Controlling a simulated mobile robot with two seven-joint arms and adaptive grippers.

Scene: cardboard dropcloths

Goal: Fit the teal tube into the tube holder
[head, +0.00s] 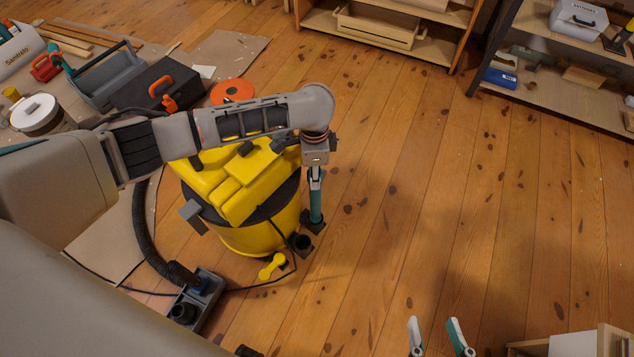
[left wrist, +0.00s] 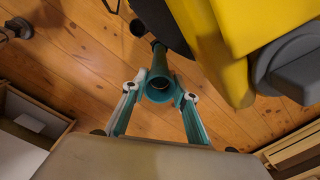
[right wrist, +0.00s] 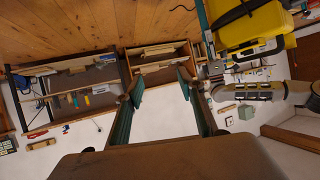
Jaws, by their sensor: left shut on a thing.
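The teal tube (head: 316,207) stands about upright beside the yellow vacuum, its dark lower end at a dark socketed holder (head: 304,243) low on the vacuum's side. I cannot tell whether that end is inside a socket or just above it. My left gripper (head: 316,172) is shut on the tube's upper part. In the left wrist view, the fingers (left wrist: 158,92) press the tube's open mouth (left wrist: 160,86) from both sides. An empty round socket (left wrist: 138,28) shows near its far end. My right gripper (head: 440,336) is open and empty, well to the right.
The yellow vacuum (head: 250,235) is close left of the tube. Its black hose (head: 145,235) runs to a grey block (head: 205,297) on the floor. A toolbox (head: 155,88) and orange disc (head: 232,92) lie on cardboard behind. The wooden floor to the right (head: 450,200) is clear, with shelves beyond.

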